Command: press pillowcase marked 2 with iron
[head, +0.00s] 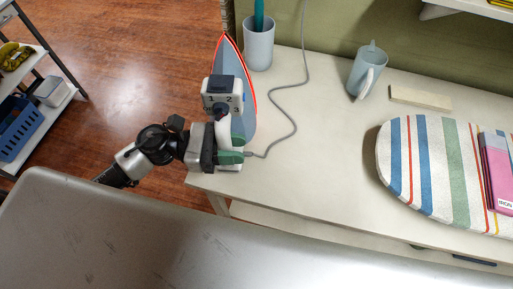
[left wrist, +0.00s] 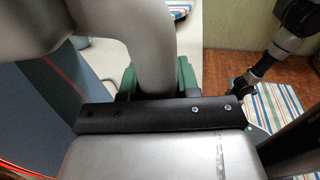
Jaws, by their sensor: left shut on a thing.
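The iron (head: 236,80), blue-grey with a red edge, stands upright on its heel at the left end of the white table. My left gripper (head: 229,157) is shut on the iron's pale handle, low down. In the left wrist view the handle (left wrist: 152,45) passes between the green finger pads. No pillowcase with a mark 2 can be made out. A dark arm end (left wrist: 243,88) shows at the right of the left wrist view; its jaws are unclear.
The striped ironing board (head: 415,175) lies on the right of the table (head: 320,150), with a pink lettered item (head: 497,170) on it. A cup (head: 259,46), a grey-blue jug (head: 366,74) and a pale block (head: 420,98) stand behind. A grey cord (head: 294,124) crosses the clear middle.

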